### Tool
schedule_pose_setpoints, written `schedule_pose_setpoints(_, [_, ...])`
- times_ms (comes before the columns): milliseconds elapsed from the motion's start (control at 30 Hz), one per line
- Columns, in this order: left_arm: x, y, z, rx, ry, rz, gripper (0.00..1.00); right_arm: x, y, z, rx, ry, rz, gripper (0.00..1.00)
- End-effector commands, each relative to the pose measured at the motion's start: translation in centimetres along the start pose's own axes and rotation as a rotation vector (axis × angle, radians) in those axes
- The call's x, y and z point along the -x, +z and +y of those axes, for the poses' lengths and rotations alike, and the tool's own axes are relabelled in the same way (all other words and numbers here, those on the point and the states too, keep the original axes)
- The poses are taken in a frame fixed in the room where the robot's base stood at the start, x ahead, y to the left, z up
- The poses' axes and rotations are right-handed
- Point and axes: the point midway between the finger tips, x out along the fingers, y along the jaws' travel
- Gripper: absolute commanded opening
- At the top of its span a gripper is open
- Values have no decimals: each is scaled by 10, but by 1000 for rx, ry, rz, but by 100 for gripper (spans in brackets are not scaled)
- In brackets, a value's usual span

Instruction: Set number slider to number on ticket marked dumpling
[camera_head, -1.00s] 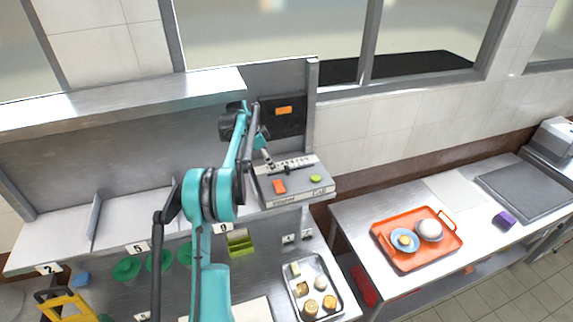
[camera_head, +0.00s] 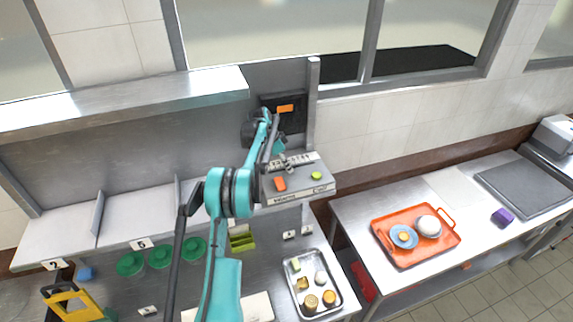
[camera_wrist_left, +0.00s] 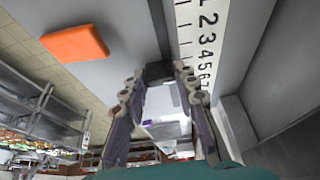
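The grey number slider panel (camera_head: 315,185) stands on the shelf in the head view, with a printed number scale along its back. In the left wrist view the scale (camera_wrist_left: 205,42) shows digits up to about 7 beside my fingers. My left gripper (camera_wrist_left: 158,76) is at the scale, with its fingers apart. A dark block (camera_wrist_left: 157,70), seemingly the slider knob, shows between the fingertips; contact is unclear. In the head view the left gripper (camera_head: 284,164) partly covers the scale. An orange ticket-like piece (camera_head: 285,108) is on the black board behind; no writing is legible. My right gripper is out of view.
A metal tray (camera_head: 336,296) with food pieces lies below. An orange tray (camera_head: 390,252) stands on the right table. The shelf wall and black board (camera_head: 297,124) are close behind.

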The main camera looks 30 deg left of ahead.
Motion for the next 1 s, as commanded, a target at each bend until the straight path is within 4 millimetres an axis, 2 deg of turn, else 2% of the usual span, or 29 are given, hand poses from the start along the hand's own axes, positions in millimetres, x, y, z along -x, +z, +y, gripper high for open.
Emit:
schedule_pose_setpoints(33, [0,0,0,0,0,-1,5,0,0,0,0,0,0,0])
schedule_pose_setpoints(67, [0,0,0,0,0,-1,0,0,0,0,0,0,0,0])
schedule_pose_setpoints(233, [-2,-2,0,-1,0,-1,0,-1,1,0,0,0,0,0])
schedule_pose_setpoints(433, [-10,-20,0,-1,0,0,0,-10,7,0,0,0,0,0])
schedule_pose_setpoints(667, [-9,-20,0,0,0,-1,0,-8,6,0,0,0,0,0])
schedule_pose_setpoints(700, [-9,-20,0,0,0,-1,39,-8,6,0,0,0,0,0])
schedule_pose_setpoints(733, [-8,-20,0,0,0,-1,47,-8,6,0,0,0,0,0])
schedule_pose_setpoints(767, [-8,-20,0,0,0,-1,50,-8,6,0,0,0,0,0])
schedule_pose_setpoints(1000, [-8,-20,0,0,0,-1,50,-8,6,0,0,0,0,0])
